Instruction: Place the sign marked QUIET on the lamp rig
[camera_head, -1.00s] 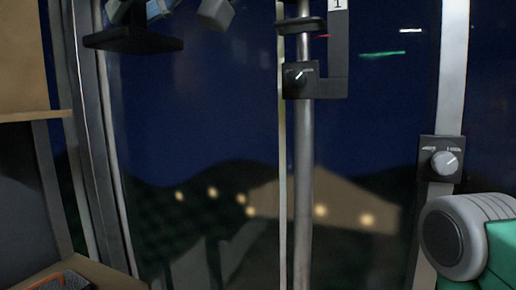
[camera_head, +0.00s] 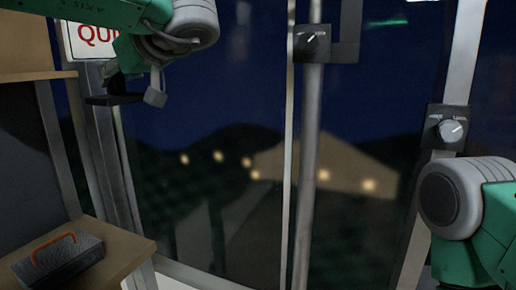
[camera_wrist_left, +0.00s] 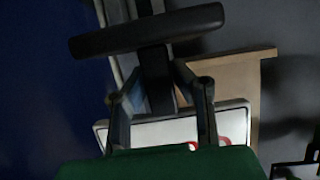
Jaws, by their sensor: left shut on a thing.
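The QUIET sign (camera_head: 86,38) is a white card with red letters at the upper left of the head view, partly hidden by my green left arm. A dark stem and a flat dark foot (camera_head: 112,100) hang below the card. My left gripper (camera_head: 137,90) is shut on this stem. In the left wrist view, the foot (camera_wrist_left: 150,31) crosses ahead of the fingers, and the card (camera_wrist_left: 165,132) is partly hidden behind them. I cannot tell for sure which part is the lamp rig; a metal pole (camera_head: 306,150) with a dark bracket (camera_head: 345,35) stands right of the sign.
A dark box with an orange handle (camera_head: 60,257) sits on a wooden shelf (camera_head: 122,255) at the lower left. A dial (camera_head: 450,131) is on the right frame post. My right arm's joint shows at the right edge. Dark window glass lies behind the pole.

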